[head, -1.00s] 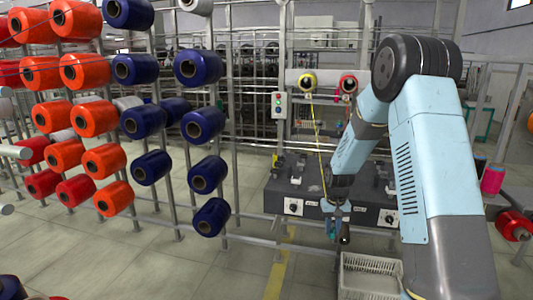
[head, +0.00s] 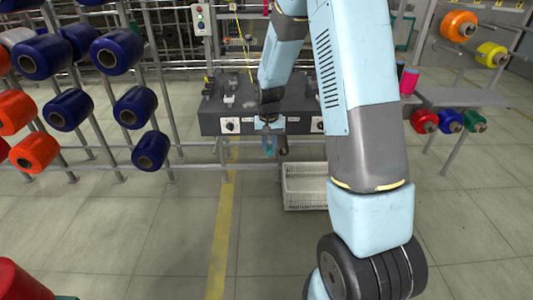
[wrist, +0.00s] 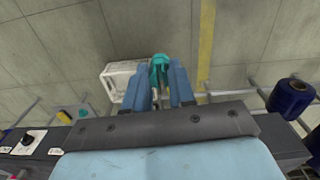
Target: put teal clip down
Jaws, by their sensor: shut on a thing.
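The teal clip (wrist: 160,68) is between the two blue fingers of my gripper (wrist: 158,85) in the wrist view. The fingers are shut on it and it sticks out past their tips. In the head view my gripper (head: 269,143) hangs in front of the dark machine bench, left of and above the white crate. The clip is too small there to make out clearly.
A white crate (head: 288,190) stands on the floor below the dark bench (head: 210,122). Blue bobbins (head: 135,105) on a rack stand to the left. A shelf with coloured spools (head: 450,121) is to the right. The floor in front is clear, with a yellow line (head: 222,220).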

